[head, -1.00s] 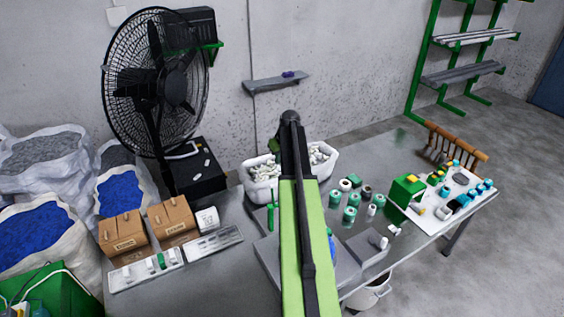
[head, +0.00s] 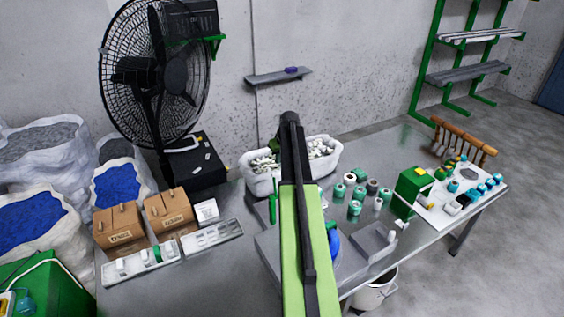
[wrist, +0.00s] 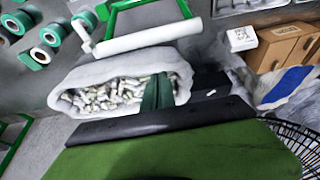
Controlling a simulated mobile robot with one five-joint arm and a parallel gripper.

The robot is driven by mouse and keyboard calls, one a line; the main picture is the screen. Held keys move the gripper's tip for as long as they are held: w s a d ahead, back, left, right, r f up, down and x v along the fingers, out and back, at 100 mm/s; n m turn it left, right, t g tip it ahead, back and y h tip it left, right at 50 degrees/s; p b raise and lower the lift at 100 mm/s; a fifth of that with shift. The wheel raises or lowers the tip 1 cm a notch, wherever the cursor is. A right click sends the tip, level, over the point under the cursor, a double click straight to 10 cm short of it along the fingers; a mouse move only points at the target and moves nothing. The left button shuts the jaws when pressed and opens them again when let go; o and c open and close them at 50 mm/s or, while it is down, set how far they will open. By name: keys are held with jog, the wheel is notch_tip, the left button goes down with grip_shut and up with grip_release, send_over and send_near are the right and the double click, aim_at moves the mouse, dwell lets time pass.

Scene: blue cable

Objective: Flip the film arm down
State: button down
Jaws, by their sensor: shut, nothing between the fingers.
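A green frame (wrist: 104,14) with a white roller bar (wrist: 148,37) across it, which looks like the film arm, shows at the top of the wrist view, beyond the white bin. I cannot tell its exact tilt. In the head view, a thin green upright (head: 272,209) stands left of my arm, and my arm hides most of the machine there. My gripper (wrist: 157,92) is shut and empty, its green fingers in front of the bin of white pieces in the wrist view. In the head view my own arm mostly hides it.
The white bin (head: 262,184) holds small white pieces. Green spools (head: 355,207) and a white board of parts (head: 436,215) lie to the right. Cardboard boxes (head: 121,229) and a large black fan (head: 136,72) are at left. The metal table (head: 390,148) has bare room at back right.

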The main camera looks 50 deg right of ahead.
jog(key=s, duration=0.2)
jog(key=s+a+p, duration=0.1)
jog(key=shift+s+f, duration=0.25)
jog(key=shift+s, duration=0.1)
jog(key=shift+d, duration=0.1)
